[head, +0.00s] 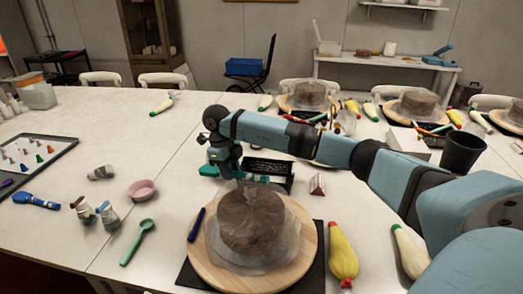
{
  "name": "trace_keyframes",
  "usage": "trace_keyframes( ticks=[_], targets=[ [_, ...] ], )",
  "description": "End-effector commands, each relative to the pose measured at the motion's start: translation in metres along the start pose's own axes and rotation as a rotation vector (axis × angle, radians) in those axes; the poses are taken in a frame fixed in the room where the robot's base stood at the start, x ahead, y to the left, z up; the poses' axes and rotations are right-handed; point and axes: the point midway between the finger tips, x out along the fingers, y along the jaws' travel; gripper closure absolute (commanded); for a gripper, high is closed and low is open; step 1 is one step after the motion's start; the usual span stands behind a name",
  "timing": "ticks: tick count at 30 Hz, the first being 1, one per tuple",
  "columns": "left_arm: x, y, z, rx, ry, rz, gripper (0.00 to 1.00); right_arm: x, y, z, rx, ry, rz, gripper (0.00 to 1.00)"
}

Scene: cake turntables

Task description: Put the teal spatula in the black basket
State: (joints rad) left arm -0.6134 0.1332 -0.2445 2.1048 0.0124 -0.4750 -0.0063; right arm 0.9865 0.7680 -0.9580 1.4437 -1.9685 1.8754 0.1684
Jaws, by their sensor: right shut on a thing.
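My right gripper (226,170) points down behind the cake and is shut on the teal spatula (208,170). Teal shows on both sides of the gripper, and the right part overlaps the near left side of the black basket (283,168) in the picture. Whether it touches the basket or is above it, I cannot tell. The basket stands on the white table just behind the cake, partly covered by my right arm. My left gripper is not in view.
A brown cake (250,220) on a wooden turntable (303,252) stands in front of the basket. A green spoon (138,242), pink bowl (142,190) and piping bags (342,250) lie around it. The table's left middle is fairly clear.

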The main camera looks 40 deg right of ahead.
Motion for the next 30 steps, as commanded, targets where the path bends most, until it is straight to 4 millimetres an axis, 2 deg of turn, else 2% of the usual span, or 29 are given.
trace_keyframes(
  ticks=[1, 9, 18, 24, 30],
  targets=[
    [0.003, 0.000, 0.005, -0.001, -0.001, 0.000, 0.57, 0.003, -0.013, 0.003, 0.147, 0.009, 0.031, 1.00],
    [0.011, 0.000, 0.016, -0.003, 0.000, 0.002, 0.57, 0.005, -0.072, 0.005, 0.994, 0.061, 0.231, 1.00],
    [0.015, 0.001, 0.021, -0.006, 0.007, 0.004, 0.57, 0.009, -0.136, -0.001, 1.910, 0.084, 0.504, 1.00],
    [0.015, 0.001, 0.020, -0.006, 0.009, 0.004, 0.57, 0.010, -0.166, -0.006, 2.324, 0.072, 0.652, 1.00],
    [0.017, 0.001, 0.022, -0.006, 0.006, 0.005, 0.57, 0.012, -0.178, -0.008, 2.490, 0.062, 0.716, 1.00]
  ],
)
